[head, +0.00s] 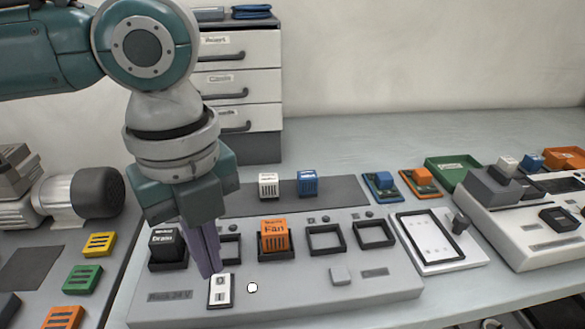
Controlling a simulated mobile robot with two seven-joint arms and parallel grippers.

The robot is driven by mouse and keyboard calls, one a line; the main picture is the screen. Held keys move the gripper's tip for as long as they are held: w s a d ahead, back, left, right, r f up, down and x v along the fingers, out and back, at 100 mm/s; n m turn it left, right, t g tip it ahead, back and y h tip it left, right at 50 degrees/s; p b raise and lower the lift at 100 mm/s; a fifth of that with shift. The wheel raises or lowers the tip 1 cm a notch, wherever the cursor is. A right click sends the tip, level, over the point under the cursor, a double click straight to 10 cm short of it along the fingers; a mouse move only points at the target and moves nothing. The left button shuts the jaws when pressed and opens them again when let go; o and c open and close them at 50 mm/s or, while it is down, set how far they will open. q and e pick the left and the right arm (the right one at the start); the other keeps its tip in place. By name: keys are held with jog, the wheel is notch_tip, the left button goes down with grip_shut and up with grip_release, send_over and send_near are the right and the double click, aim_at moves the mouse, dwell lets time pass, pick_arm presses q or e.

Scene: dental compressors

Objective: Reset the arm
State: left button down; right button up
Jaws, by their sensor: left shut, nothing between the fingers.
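My left gripper (212,268) comes down from the upper left in the head view. Its purple fingers are shut with nothing between them. The tips are at the top edge of a white rocker switch (220,290) on the grey panel (180,309) marked "Rack 24 V". I cannot tell whether they touch it. A black "Drain" block (163,240) and an orange "Fan" block (273,240) sit in sockets of the panel. The gripper partly covers the socket between them. My right gripper is not in view.
Two empty sockets (325,239) lie right of the orange block. White (268,186) and blue (308,183) blocks stand on a dark strip behind. A drawer cabinet (238,80) stands at the back. A compressor motor (85,193) is at left, a white device (520,230) at right.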

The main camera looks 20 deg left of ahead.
pick_arm(q)
jog(key=shift+r+p, duration=0.75)
jog(key=shift+r, duration=0.15)
